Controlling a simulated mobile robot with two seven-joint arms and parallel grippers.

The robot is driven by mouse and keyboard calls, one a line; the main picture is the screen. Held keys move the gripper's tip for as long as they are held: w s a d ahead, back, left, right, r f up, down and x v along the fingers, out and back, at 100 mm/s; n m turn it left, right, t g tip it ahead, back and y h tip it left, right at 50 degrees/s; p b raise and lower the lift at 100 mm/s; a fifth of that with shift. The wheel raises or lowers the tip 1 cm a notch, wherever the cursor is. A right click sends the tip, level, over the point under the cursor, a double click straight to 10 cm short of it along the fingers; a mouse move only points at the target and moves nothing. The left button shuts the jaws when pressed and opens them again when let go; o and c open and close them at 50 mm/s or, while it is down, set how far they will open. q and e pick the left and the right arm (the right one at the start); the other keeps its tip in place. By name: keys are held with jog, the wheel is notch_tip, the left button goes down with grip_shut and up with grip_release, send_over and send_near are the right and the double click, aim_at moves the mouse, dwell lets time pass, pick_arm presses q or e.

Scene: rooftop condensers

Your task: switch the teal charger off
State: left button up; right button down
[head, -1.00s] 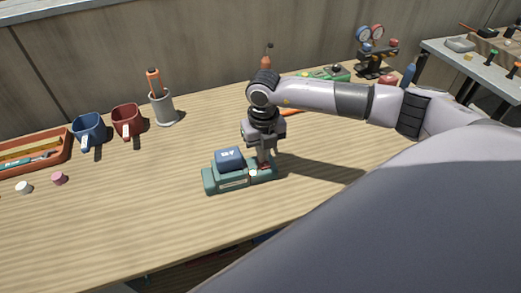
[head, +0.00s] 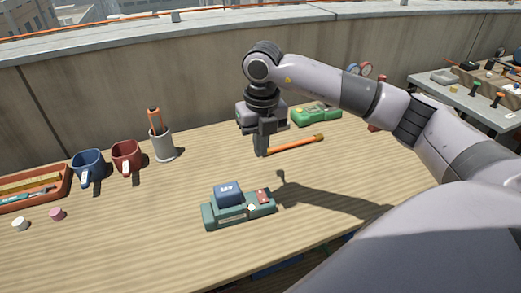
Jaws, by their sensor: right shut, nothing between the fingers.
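The teal charger (head: 238,214) sits on the wooden bench near its front edge. A dark blue battery (head: 228,193) is seated on its left part. A red switch (head: 263,196) is on top at its right end, with a small pale round spot beside it. The switch's position is too small to tell. My right gripper (head: 262,153) points down with its fingers shut and empty. It is raised above the bench, beyond the charger and apart from it. My left gripper is out of view.
An orange-handled tool (head: 297,144) and a green device (head: 316,115) lie behind the gripper. The bench around the charger is clear.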

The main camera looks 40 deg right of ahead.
aim_at(261, 191)
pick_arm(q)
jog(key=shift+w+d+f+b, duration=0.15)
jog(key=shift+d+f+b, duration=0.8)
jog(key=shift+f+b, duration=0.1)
pick_arm(e)
jog(key=s+n+t, duration=0.1)
jog(key=n, duration=1.1)
jog(key=s+n+t, duration=0.1)
jog(key=n, duration=1)
jog(key=s+n+t+h, duration=0.1)
jog(key=n, duration=1.1)
jog(key=shift+s+a+f+n, duration=0.1)
jog(key=shift+s+a+n, duration=0.2)
jog(key=shift+s+a, duration=0.1)
jog(key=shift+f, duration=0.1)
jog(key=x, duration=0.4)
jog(key=p+x, duration=0.1)
jog(key=x, duration=0.8)
jog(key=shift+s+a+f, duration=0.1)
jog(key=shift+s+f, duration=0.1)
jog(key=shift+f, duration=0.3)
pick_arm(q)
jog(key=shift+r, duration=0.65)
